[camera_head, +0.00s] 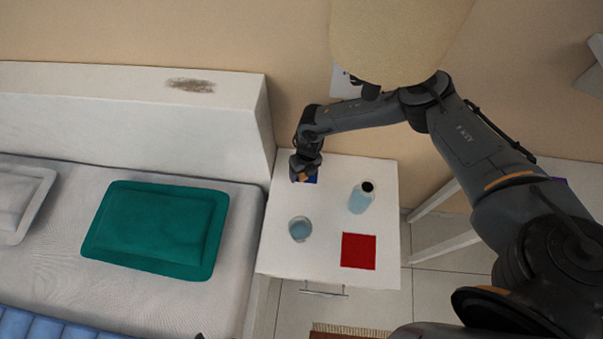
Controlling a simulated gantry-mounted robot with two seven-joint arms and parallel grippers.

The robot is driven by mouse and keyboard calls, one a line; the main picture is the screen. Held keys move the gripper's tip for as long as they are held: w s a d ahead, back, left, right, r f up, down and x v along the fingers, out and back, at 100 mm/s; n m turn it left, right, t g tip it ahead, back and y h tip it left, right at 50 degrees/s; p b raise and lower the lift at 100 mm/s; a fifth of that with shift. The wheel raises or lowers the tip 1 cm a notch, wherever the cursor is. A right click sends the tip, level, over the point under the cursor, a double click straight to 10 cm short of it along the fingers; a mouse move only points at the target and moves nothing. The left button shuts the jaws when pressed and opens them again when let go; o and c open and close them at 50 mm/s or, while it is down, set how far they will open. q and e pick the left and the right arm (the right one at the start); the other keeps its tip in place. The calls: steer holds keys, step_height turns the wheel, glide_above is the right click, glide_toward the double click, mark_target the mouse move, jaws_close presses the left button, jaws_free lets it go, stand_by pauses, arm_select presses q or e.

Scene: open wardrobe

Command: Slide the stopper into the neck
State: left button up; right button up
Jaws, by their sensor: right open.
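A clear bottle with bluish contents (360,199) stands upright on the white bedside table (330,270). Its neck shows a dark round opening or top at the upper right. The stopper cannot be made out clearly. My left gripper is not in view.
A glass with bluish liquid (300,229) stands at the table's left, front-left of the bottle. A red square (358,251) lies at the front right. A bed with a green pillow (155,229) adjoins on the left. The table's centre is clear.

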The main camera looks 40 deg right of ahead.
steer(key=c, duration=1.1)
steer(key=shift+c, duration=0.2)
steer(key=shift+r, duration=0.15)
